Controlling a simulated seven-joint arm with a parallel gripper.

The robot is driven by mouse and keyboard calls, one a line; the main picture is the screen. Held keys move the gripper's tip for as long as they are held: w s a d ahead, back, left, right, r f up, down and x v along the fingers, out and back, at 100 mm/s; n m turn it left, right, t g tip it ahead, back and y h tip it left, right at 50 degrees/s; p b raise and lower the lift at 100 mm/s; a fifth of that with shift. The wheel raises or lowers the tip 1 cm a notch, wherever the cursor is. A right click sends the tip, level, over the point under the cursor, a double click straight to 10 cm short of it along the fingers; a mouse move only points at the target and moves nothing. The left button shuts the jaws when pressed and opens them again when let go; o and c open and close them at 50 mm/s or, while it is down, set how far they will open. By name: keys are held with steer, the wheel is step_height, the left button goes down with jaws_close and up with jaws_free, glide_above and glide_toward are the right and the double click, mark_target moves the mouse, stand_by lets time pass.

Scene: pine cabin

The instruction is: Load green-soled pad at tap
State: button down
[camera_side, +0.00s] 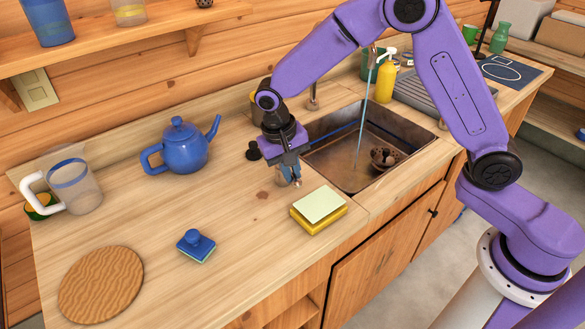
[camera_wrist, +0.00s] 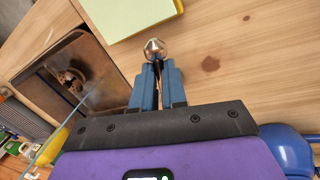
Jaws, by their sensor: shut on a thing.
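A small blue-handled pad (camera_side: 197,246) with a pale green underside lies on the counter at the front left. A yellow sponge-like block with a pale green top (camera_side: 320,207) lies at the counter's front edge; its green face also shows in the wrist view (camera_wrist: 125,12). My gripper (camera_side: 294,180) is low over the counter between the sink and this block. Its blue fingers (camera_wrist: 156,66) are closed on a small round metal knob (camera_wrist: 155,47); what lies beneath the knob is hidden. A thin pale-blue stream (camera_side: 362,125) runs down into the sink (camera_side: 335,160).
A blue teapot (camera_side: 180,147), a clear jug (camera_side: 75,183) and a round wooden board (camera_side: 101,284) stand on the left counter. A yellow bottle (camera_side: 386,78) stands behind the sink. The counter's middle is clear.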

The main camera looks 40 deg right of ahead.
steer(key=c, duration=1.2)
jaws_free()
steer(key=shift+o, duration=0.2)
steer(key=a+r, duration=0.3)
steer(key=r, duration=1.4)
steer(key=shift+w, duration=0.45)
steer(key=shift+a+r, duration=0.1)
steer(key=o, duration=1.2)
steer(key=shift+c, duration=0.2)
